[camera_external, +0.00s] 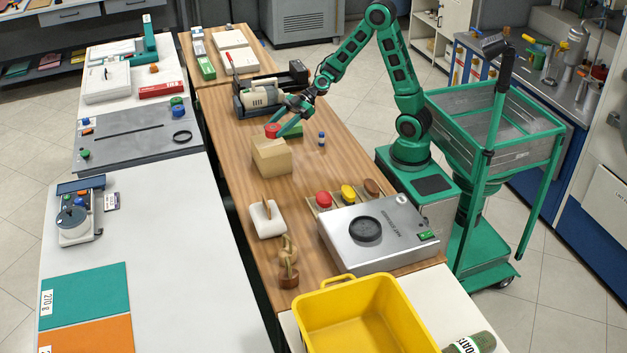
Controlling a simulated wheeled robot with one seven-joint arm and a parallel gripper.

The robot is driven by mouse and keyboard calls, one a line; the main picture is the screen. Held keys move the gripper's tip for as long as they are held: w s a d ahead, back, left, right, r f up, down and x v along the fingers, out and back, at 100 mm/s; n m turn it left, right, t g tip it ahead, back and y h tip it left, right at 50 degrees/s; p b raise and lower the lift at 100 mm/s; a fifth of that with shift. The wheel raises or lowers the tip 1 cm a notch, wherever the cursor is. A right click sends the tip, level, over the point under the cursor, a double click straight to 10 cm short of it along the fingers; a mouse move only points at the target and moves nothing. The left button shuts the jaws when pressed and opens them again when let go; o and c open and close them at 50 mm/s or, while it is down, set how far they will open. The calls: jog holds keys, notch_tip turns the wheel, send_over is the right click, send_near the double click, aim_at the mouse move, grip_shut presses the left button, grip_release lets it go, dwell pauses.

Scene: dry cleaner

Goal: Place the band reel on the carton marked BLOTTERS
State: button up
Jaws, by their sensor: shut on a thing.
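My gripper (278,126) is over the wooden table, its fingers pointing down and left. It is shut on a small red round thing (271,131), which I take to be the band reel. The reel is at the fingertips, just above or behind the top of a tan carton (272,157). I cannot tell whether the reel touches the carton. No marking can be read on the carton from this side, so BLOTTERS cannot be confirmed. The fingers hide part of the reel.
A small blue bottle (322,139) stands right of the carton. A dark machine with a pale roll (256,98) is behind it. A white block (267,219), red and yellow knobs (324,200), a silver device (376,236) and a yellow bin (362,322) are nearer the camera.

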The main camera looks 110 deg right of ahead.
aim_at(274, 142)
jog(key=d+f, duration=0.2)
jog(key=d, duration=0.1)
jog(key=shift+w+f, duration=0.1)
jog(key=shift+w, duration=0.3)
jog(key=shift+f, duration=1.85)
jog(key=shift+f, duration=0.15)
jog(key=o, duration=1.1)
